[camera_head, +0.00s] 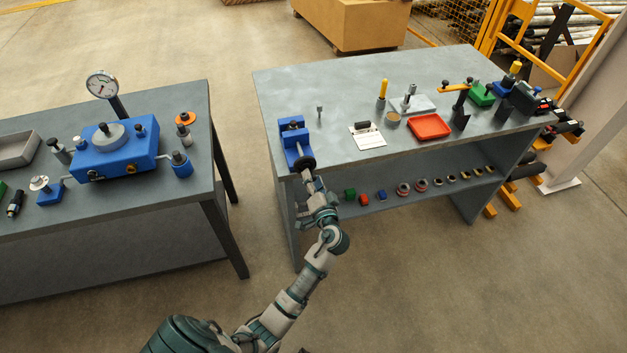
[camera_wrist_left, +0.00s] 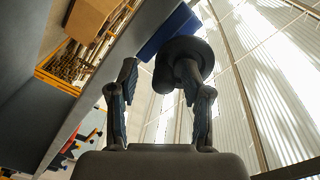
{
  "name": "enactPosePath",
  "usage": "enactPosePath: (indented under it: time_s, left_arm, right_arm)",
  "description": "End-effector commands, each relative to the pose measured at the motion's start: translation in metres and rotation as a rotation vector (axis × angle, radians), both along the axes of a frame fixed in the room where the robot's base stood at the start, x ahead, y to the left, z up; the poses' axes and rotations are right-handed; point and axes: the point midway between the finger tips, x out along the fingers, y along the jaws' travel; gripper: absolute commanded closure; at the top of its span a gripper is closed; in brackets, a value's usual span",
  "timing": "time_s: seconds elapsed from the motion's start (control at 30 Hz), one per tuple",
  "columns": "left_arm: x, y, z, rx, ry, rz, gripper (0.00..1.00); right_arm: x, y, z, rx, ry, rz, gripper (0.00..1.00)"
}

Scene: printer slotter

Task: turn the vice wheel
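The blue vice (camera_head: 293,140) sits at the left front edge of the grey workbench. Its dark round wheel (camera_head: 305,163) faces the front, just past the bench edge. My left gripper (camera_head: 312,184) is right in front of the wheel. In the left wrist view the fingers of the left gripper (camera_wrist_left: 158,75) stand apart. The dark wheel (camera_wrist_left: 187,47) is at the fingertips, more toward the right finger, with a dark knob-like part (camera_wrist_left: 163,78) between the fingers. Whether a finger touches the wheel is unclear. Part of the blue vice (camera_wrist_left: 165,32) shows behind it. My right gripper is not in view.
The grey workbench (camera_head: 350,85) holds a red tray (camera_head: 429,126), a white card (camera_head: 367,137) and several tools. Its lower shelf carries small parts. A second bench (camera_head: 180,215) with a blue gauge unit (camera_head: 115,155) stands left, with a floor gap between.

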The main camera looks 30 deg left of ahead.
Motion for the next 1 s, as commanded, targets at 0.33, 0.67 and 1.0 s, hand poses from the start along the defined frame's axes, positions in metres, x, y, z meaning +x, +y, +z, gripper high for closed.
enactPosePath:
  time_s: [0.33,0.67,1.0]
  left_arm:
    - [-0.01,-0.012,-0.001,-0.002,0.0,-0.001,0.51]
    - [-0.056,-0.066,-0.002,-0.003,0.002,0.0,0.51]
    - [-0.077,-0.09,-0.001,-0.002,0.001,0.001,0.51]
  right_arm:
    - [-0.001,0.0,0.0,0.002,0.0,-0.002,0.6]
    - [-0.001,0.0,0.001,0.001,0.0,-0.001,0.6]
    - [-0.001,0.0,0.0,0.0,0.0,-0.001,0.6]
